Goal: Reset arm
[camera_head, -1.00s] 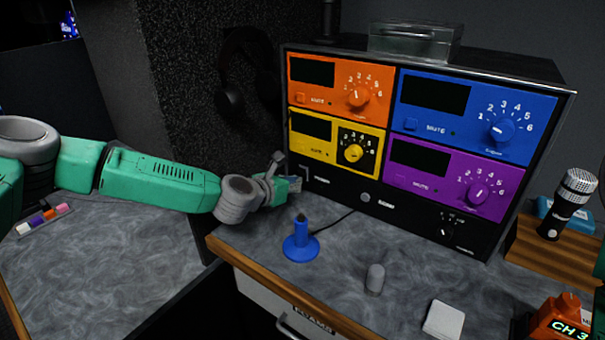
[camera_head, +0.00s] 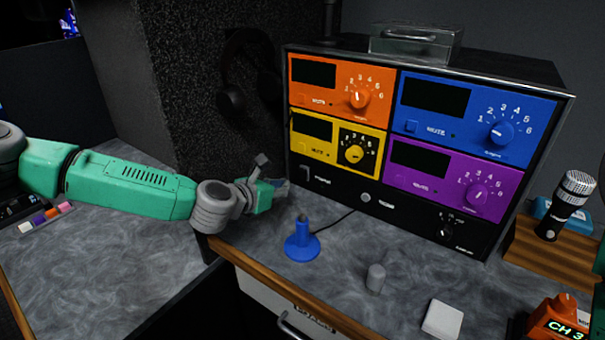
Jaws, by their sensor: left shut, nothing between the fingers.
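My left arm comes in from the left, green with grey joints. My left gripper (camera_head: 277,185) is at its end, just left of the lower left corner of the black equipment rack. It is shut and holds nothing. The rack (camera_head: 330,187) carries an orange panel (camera_head: 313,94), a blue panel (camera_head: 467,125), a yellow panel (camera_head: 318,152) and a purple panel (camera_head: 430,184), each with a dial. My right gripper is not in view; only a sliver of green shows at the right edge.
A microphone (camera_head: 567,203) stands on a wooden block (camera_head: 540,255). An orange box (camera_head: 553,318) is at bottom right. Headphones (camera_head: 235,75) hang on the dark wall.

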